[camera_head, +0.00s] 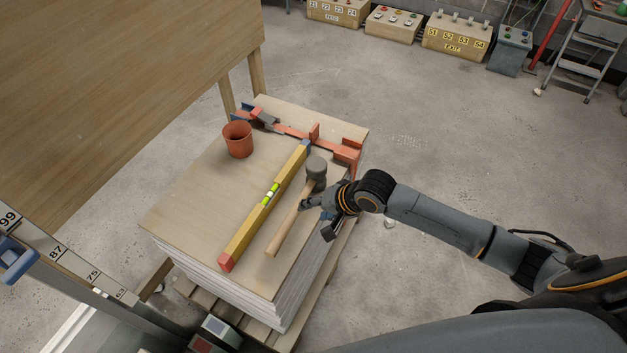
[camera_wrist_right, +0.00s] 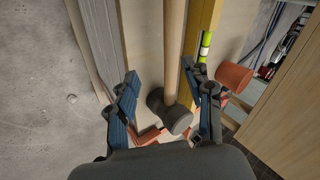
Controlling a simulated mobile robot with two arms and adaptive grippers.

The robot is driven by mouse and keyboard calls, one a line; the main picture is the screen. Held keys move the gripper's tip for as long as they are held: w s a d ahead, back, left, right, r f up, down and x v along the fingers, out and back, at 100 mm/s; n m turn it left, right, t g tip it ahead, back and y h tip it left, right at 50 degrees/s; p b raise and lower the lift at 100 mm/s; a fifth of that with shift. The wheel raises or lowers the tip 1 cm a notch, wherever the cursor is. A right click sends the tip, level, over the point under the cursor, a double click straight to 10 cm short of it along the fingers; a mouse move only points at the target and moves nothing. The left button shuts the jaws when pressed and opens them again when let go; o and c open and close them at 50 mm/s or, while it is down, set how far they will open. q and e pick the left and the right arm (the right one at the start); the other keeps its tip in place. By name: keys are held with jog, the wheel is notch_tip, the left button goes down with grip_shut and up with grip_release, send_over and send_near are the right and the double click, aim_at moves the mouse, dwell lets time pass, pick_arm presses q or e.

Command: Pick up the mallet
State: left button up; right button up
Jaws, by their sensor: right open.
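The mallet (camera_head: 291,215) has a dark grey head and a pale wooden handle. It lies on top of a stack of boards (camera_head: 190,205), to the right of a yellow spirit level (camera_head: 262,208). In the right wrist view the mallet's head (camera_wrist_right: 169,116) shows between my fingers and its handle runs up the picture. My right gripper (camera_head: 318,212) is open at the mallet, with its fingertips close to the handle near the head. In the right wrist view its two blue-padded fingers (camera_wrist_right: 166,98) stand apart on either side. Contact cannot be told. My left gripper is not in view.
An orange-brown cup (camera_head: 238,139) and an orange bar clamp (camera_head: 331,143) sit at the back of the stack. A wooden table (camera_head: 120,90) stands at the upper left. Labelled boxes (camera_head: 456,38) and a stepladder (camera_head: 590,50) are far off. The floor right of the stack is mostly clear.

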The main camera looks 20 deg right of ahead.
aim_at(294, 211)
notch_tip(294, 211, up, 5)
jog(key=d+m+g, duration=0.1)
jog(key=m, duration=0.2)
jog(key=b+x, duration=0.1)
jog(key=x, duration=1.2)
jog(key=shift+a+f, duration=0.2)
jog(key=shift+a, duration=0.1)
grip_shut()
jog(key=shift+w+r, duration=0.1)
